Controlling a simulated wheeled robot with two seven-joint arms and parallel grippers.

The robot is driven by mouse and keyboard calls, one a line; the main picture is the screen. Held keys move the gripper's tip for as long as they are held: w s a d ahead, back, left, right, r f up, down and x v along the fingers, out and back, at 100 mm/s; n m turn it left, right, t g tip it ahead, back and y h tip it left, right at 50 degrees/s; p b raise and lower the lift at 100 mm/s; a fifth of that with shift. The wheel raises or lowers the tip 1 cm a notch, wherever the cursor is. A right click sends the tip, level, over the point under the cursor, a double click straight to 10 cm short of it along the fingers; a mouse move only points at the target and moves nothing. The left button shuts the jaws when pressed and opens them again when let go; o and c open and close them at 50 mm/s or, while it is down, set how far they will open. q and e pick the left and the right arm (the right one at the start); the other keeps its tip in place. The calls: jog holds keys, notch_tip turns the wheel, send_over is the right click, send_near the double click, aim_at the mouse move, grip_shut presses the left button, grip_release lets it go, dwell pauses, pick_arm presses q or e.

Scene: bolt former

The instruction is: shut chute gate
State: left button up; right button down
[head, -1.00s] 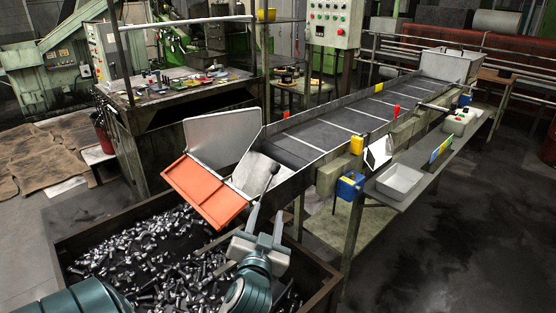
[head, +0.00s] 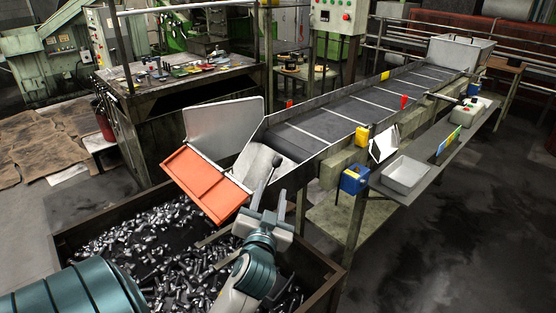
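The chute's lower end (head: 258,166) opens above a bin of bolts. An orange flap (head: 205,186), which looks like the gate, slopes out from it over the bin, and a grey plate (head: 222,130) stands tilted behind it. A lever with a dark knob (head: 277,160) rises at the chute's near side. My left gripper (head: 268,197) is just below the knob, its two fingers apart and pointing up toward the lever. I cannot tell whether they touch the lever. My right gripper is not in view.
The bin (head: 322,290) full of metal bolts lies under the gripper. The long conveyor (head: 345,110) runs up to the back right. A side shelf holds a white tray (head: 405,174). A cluttered workbench (head: 150,110) stands behind. The floor at right is clear.

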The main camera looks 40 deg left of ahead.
aim_at(277, 164)
pick_arm(q)
jog(key=p+x, duration=0.4)
jog(key=x, duration=1.2)
grip_shut()
